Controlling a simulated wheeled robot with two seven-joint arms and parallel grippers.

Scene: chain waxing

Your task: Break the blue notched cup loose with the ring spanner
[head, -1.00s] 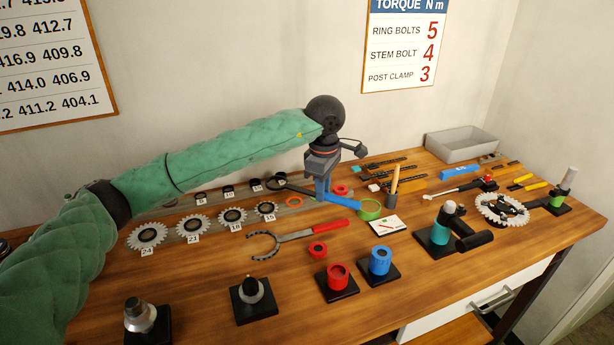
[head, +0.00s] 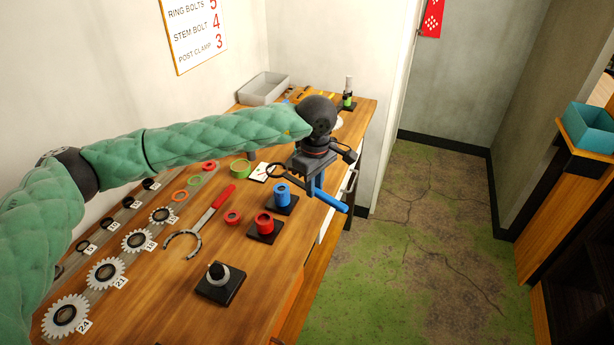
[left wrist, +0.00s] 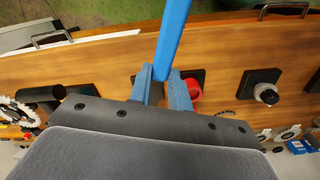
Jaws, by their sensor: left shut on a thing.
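My left gripper (head: 314,184) is shut on the blue handle (head: 331,201) of the ring spanner. The spanner's dark ring end (head: 275,173) sticks out to the left of the gripper. The blue notched cup (head: 282,194) stands upright on a black base, just below the ring in the head view; I see no contact, and the height gap cannot be told. In the left wrist view the blue handle (left wrist: 174,40) rises from between the fingers (left wrist: 162,84), and the blue cup is hidden. My right gripper is not in view.
A red cup (head: 264,223) on a black base stands beside the blue one. Several sprockets line the left. Open floor (head: 420,240) lies right of the bench.

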